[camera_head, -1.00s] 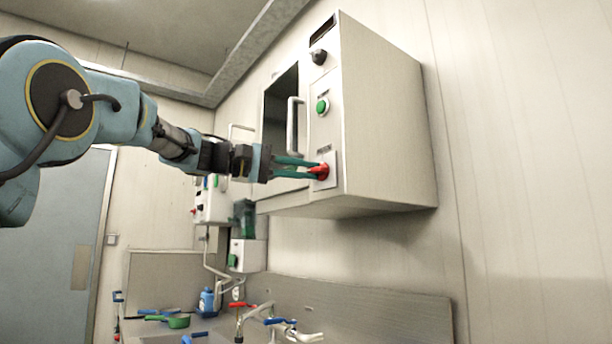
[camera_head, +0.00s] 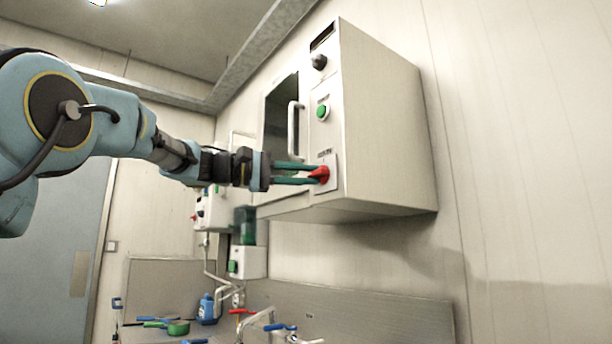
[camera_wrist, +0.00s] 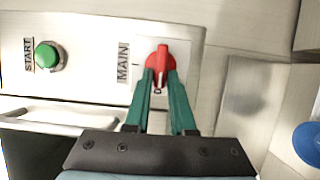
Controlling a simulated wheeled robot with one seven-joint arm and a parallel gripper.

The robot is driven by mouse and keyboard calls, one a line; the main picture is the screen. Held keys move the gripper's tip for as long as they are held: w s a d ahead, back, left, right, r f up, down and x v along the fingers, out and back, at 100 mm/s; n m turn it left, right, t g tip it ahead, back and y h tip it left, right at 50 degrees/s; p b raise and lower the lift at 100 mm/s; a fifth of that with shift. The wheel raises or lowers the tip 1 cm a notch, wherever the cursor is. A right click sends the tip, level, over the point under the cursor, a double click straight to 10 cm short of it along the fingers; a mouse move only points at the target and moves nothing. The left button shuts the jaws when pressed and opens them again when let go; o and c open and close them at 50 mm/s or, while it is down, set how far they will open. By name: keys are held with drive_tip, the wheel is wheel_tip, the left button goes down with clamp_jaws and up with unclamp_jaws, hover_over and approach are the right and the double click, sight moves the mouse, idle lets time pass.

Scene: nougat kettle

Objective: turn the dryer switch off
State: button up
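The dryer is the pale box cabinet (camera_head: 385,140) on the wall. Its red rotary switch (camera_head: 320,175) is low on the front panel. The exact contact is small and partly hidden.
A green START button (camera_head: 322,111) and a black knob (camera_head: 319,62) are above the switch. A door handle (camera_head: 294,130) stands out left of the panel, close to my fingers.

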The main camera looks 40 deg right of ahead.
drive_tip(key=o, duration=0.3)
drive_tip(key=b+v, duration=0.3)
drive_tip(key=v, duration=0.8)
drive_tip(key=shift+d, duration=0.1)
drive_tip(key=w+a+f+n+t+y, duration=0.2)
drive_tip(key=w+a+f+t, duration=0.15)
drive_tip(key=f, duration=0.65)
drive_tip(key=w+a+f+n+t+y+p, duration=0.1)
drive_tip(key=w+a+f+n+t+y, duration=0.2)
drive_tip(key=f, duration=0.7)
drive_tip(key=w+a+f+n+t+y, duration=0.2)
drive_tip(key=w+a+f, duration=0.25)
drive_tip(key=f, duration=0.65)
drive_tip(key=s+a+f+y, duration=0.3)
drive_tip(key=a+f+y, duration=0.1)
drive_tip(key=a+f, duration=0.9)
drive_tip(key=s+a+f+m+y, duration=0.1)
drive_tip(key=s+a+f, duration=0.2)
drive_tip(key=a, duration=0.2)
drive_tip(key=s+a+f+m+y+p, duration=0.1)
drive_tip(key=s+a+f+y, duration=0.1)
drive_tip(key=s+a+f, duration=0.2)
drive_tip(key=s+a+f+m+t+y, duration=0.1)
drive_tip(key=s+a+f+y, duration=0.1)
drive_tip(key=s+a+f, duration=0.2)
drive_tip(key=shift+a+f+p, duration=0.15)
drive_tip(key=shift+a+p, duration=0.15)
drive_tip(key=shift+a, duration=0.75)
